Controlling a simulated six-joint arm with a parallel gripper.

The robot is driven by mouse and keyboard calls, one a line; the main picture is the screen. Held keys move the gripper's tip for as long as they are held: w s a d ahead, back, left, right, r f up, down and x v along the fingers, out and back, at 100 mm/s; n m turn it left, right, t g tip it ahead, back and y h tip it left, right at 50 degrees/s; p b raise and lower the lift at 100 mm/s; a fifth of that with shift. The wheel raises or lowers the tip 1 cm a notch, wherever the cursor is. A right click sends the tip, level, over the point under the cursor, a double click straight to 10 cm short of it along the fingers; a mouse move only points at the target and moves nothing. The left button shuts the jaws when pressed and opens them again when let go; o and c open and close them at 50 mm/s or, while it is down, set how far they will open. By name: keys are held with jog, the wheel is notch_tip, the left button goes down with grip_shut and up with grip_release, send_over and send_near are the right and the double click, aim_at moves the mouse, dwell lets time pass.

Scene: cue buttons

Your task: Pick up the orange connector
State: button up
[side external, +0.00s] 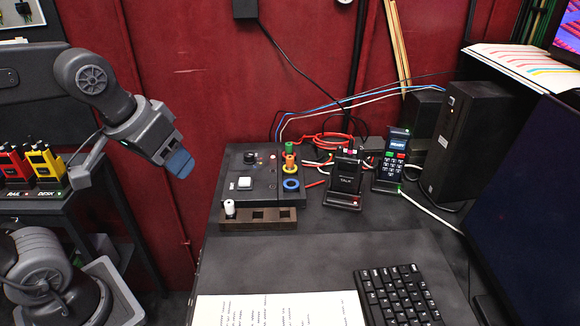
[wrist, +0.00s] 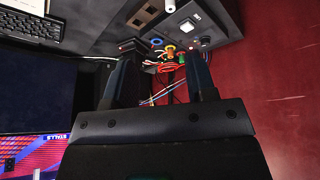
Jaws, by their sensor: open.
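The orange connector (side external: 290,162) stands upright on the black panel (side external: 262,163), at the yellow ring (side external: 292,172). A green connector (side external: 290,148) stands just behind it and a blue ring (side external: 291,185) lies in front. A white connector (side external: 229,207) stands in the left hole of a wooden rack (side external: 285,223) along the panel's front edge. My gripper (side external: 180,163) is raised to the left of the panel, well apart from it, open and empty. In the wrist view both fingers of my gripper (wrist: 160,80) are spread, with the panel's small coloured parts beyond them.
A handset (side external: 344,178) and a keypad phone (side external: 390,160) stand right of the panel, with loose cables behind. A speaker (side external: 465,140), monitor (side external: 535,200), keyboard (side external: 400,294) and paper sheet (side external: 280,310) take up the desk's right and front. Yellow and red radios (side external: 45,162) stand far left.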

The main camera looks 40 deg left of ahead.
jog(key=w+r+n+g, duration=0.1)
jog(key=w+r+n, duration=0.2)
jog(key=w, duration=0.4)
jog(key=n+g, duration=0.4)
jog(key=n, duration=0.9)
send_over(290, 157)
notch_tip(290, 157, down, 7)
notch_tip(290, 157, down, 14)
jog(key=shift+r, duration=0.2)
grip_shut()
